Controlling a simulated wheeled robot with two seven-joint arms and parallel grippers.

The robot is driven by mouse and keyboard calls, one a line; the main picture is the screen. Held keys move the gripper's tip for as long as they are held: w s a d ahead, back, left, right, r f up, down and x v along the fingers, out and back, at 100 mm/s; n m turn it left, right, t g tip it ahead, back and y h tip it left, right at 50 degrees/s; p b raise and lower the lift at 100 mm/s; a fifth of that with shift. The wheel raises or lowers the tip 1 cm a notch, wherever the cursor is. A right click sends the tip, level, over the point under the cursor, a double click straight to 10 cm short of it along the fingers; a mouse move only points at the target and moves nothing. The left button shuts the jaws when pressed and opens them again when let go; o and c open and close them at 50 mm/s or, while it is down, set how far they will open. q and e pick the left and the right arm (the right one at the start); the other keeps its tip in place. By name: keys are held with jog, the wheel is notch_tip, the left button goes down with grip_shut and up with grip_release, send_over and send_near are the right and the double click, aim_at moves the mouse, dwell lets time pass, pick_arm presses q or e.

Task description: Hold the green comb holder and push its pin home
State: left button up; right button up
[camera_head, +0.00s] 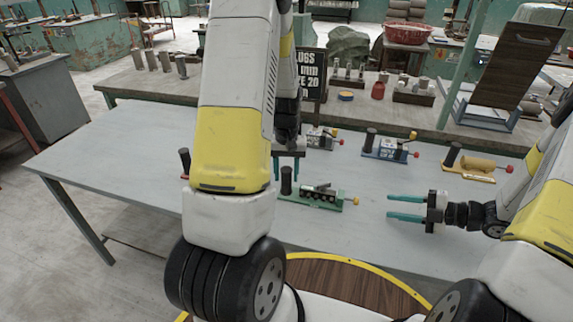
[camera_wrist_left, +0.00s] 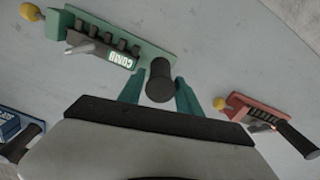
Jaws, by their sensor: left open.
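The green comb holder (camera_head: 318,198) lies on the grey table, with a black upright handle (camera_head: 287,180) at its left end and a yellow knob (camera_head: 355,200) sticking out at its right end. In the left wrist view the holder (camera_wrist_left: 148,62) carries a COMB label, a row of dark pieces and a grey lever. My left gripper (camera_head: 286,170) is open above the handle end. In the wrist view its teal fingers (camera_wrist_left: 160,95) stand on either side of the black handle (camera_wrist_left: 160,78), with gaps showing. My right gripper (camera_head: 390,207) is open and empty, right of the holder.
Similar holders stand behind: a grey one (camera_head: 322,138), a blue one (camera_head: 388,149) and a yellow one (camera_head: 472,165). A red holder (camera_wrist_left: 262,115) shows in the wrist view. My left arm hides much of the table. The table's left part (camera_head: 110,155) is clear.

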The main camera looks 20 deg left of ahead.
pick_arm(q)
jog(key=shift+f, duration=1.7)
grip_shut()
